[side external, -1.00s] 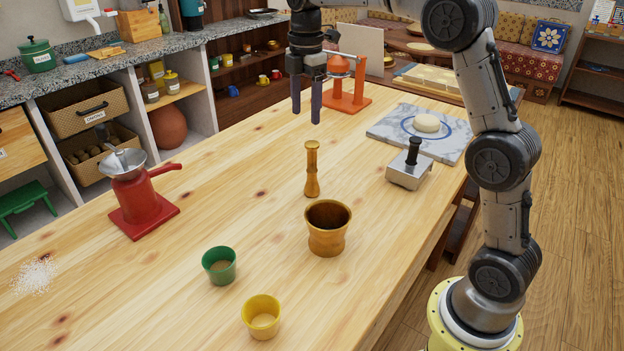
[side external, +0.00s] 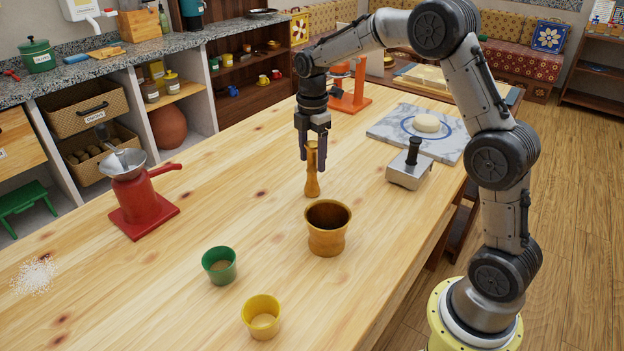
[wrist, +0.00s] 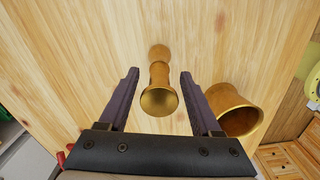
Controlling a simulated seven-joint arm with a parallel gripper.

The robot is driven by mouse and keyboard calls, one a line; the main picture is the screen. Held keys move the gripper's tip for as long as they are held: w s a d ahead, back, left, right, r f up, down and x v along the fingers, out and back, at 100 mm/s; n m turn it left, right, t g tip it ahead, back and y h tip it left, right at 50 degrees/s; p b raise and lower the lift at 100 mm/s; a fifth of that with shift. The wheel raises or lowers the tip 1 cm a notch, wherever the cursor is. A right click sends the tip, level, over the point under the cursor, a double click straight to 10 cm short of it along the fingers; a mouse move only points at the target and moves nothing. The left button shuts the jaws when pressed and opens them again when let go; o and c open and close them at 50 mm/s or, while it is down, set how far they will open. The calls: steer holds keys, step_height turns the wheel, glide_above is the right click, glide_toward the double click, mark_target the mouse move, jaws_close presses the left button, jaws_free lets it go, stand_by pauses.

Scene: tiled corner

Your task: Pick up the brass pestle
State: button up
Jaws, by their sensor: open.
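The brass pestle (side external: 312,184) stands upright on the wooden table, just behind the brass mortar (side external: 327,241). My gripper (side external: 312,166) is open and points down over the pestle, with its fingers around the height of the pestle's upper part. In the wrist view the pestle (wrist: 159,91) shows between the two open fingers of my gripper (wrist: 158,75), with a gap on each side. The mortar (wrist: 232,110) lies to the right, close to the right finger.
A green cup (side external: 219,265) and a yellow cup (side external: 261,316) stand in front of the mortar. A metal press with a black knob (side external: 409,166) and a marble board (side external: 385,128) with dough are to the right. A red grinder (side external: 142,202) stands left. The table between is clear.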

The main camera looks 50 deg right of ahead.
steer(key=shift+f, duration=0.95)
jaws_close()
steer(key=shift+r, duration=0.15)
